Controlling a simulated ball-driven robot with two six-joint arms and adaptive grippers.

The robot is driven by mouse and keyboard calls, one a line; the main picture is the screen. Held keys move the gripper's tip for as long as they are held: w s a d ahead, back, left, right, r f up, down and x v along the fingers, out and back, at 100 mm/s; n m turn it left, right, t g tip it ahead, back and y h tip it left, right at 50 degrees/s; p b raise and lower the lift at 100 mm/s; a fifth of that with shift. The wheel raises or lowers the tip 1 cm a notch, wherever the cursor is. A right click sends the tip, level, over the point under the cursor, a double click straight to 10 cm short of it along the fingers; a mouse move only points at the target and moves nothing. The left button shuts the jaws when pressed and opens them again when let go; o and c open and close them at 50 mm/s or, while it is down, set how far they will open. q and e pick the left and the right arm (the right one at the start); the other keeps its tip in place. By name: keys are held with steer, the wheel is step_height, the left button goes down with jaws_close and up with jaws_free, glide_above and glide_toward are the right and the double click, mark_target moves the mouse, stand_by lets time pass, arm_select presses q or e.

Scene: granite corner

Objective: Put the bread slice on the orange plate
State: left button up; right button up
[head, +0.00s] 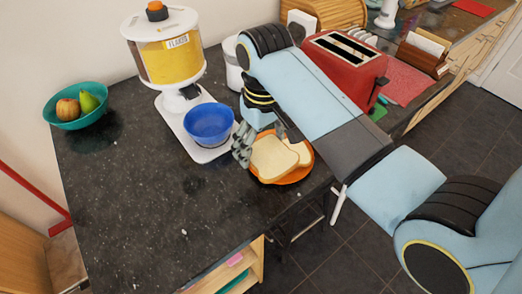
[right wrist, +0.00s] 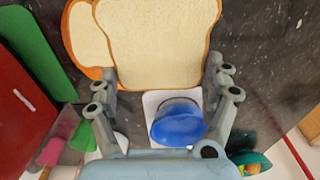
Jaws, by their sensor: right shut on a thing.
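My right gripper (head: 244,145) is shut on a bread slice (head: 270,159) with pale crumb and a brown crust. In the right wrist view the bread slice (right wrist: 158,42) spans the space between the two fingers of the right gripper (right wrist: 163,80). In the head view this slice overlaps the orange plate (head: 297,177); I cannot tell whether it touches it. A second bread slice (head: 301,152) shows behind it over the plate, and also in the right wrist view (right wrist: 86,38). The slices and my arm hide much of the plate. My left gripper is not in view.
A blue bowl (head: 208,122) stands on the white base of the flakes dispenser (head: 166,50), left of the gripper. A red toaster (head: 345,67) stands behind my arm. A teal fruit bowl (head: 76,108) is at far left. The dark counter's front left is clear.

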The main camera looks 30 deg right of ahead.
mark_target(260, 146)
step_height(260, 146, down, 4)
steer(key=shift+w+a+r+p, duration=0.1)
steer(key=shift+p, duration=0.25)
steer(key=shift+f, duration=0.25)
steer(key=shift+f, duration=0.5)
steer(key=o, duration=0.9)
steer(key=r+b, duration=0.1)
steer(key=r, duration=1.2)
steer(key=shift+s+r, duration=0.1)
steer(key=shift+s, duration=0.1)
